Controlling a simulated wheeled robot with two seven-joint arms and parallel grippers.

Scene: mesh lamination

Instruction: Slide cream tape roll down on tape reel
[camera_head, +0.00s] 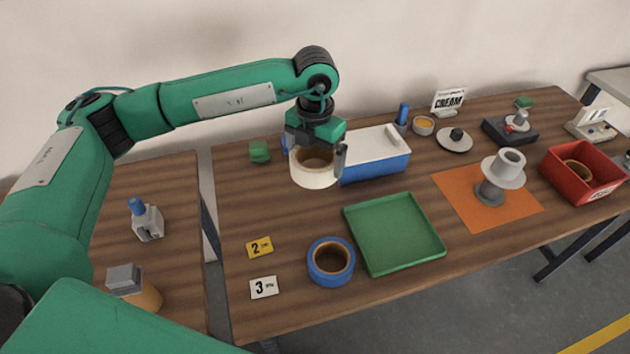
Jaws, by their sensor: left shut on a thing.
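My left gripper (318,148) is shut on the cream tape roll (314,177), which it holds above the table beside the blue and white box. The roll's open hole faces up. A grey and white reel stand (490,193) with a wide flange and short hub (510,160) stands on an orange mat (453,189) to the right, well apart from the roll. It looks like the tape reel, and no roll is seen on it. My right gripper is not in view.
A green tray (394,236) lies between roll and mat. A blue tape roll (330,262), cards numbered 2 (259,247) and 3 (264,287), a blue box (375,167), a CREAM sign (448,101) and a red bin (566,200) holding a roll surround it.

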